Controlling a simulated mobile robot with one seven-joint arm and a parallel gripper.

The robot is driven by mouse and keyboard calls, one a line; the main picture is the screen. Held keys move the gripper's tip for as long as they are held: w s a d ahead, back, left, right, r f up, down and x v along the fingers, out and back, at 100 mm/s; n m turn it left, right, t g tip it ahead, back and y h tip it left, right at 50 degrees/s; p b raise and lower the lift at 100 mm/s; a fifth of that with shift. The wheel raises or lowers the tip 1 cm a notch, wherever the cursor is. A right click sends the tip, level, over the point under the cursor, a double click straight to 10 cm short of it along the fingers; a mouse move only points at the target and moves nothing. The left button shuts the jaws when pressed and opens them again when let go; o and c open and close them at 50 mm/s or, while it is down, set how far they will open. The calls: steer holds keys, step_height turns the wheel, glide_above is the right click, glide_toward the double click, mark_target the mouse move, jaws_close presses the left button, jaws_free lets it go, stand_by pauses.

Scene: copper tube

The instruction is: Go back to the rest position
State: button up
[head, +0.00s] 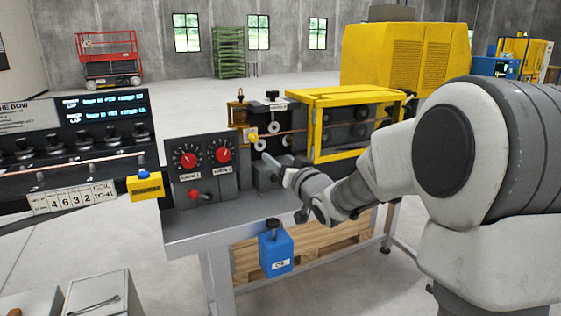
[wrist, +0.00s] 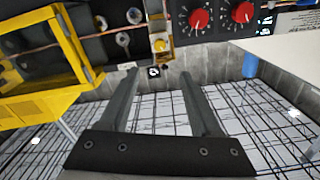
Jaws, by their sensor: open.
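My gripper (head: 275,165) is at the end of my arm, which reaches in from the right over the grey machine bench (head: 215,222). In the head view it is beside the panel with two red knobs, and its fingers are small and partly hidden. In the wrist view my gripper (wrist: 158,74) has two dark fingers spread apart with nothing between them. The copper tube (head: 298,130) runs through the machine behind the gripper. It also shows near the top left of the wrist view, apart from the fingers.
The red-knob panel (head: 204,166) stands left of my gripper. The yellow guard frame (head: 318,128) stands behind my arm to the right. A blue oil can (head: 276,250) is at the bench's front edge. A black console (head: 75,150) is at the left.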

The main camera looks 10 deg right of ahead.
steer(key=s+d+r+m+g+h+p, duration=0.1)
steer(key=s+d+g+h, duration=0.2)
steer(key=s, duration=0.5)
steer(key=s+d+g+h+p, duration=0.1)
steer(key=s+d+g+h, duration=0.15)
steer(key=s, duration=0.55)
steer(key=s+f+g, duration=0.2)
steer(key=s+g, duration=0.1)
steer(key=s, duration=0.8)
steer(key=s+a+f+g+p, duration=0.1)
steer(key=s+f+g, duration=0.1)
steer(key=s, duration=0.9)
steer(key=shift+f+g+p, duration=0.2)
steer(key=shift+g+p, duration=0.1)
steer(key=shift+g, duration=0.25)
steer(key=shift+s, duration=0.1)
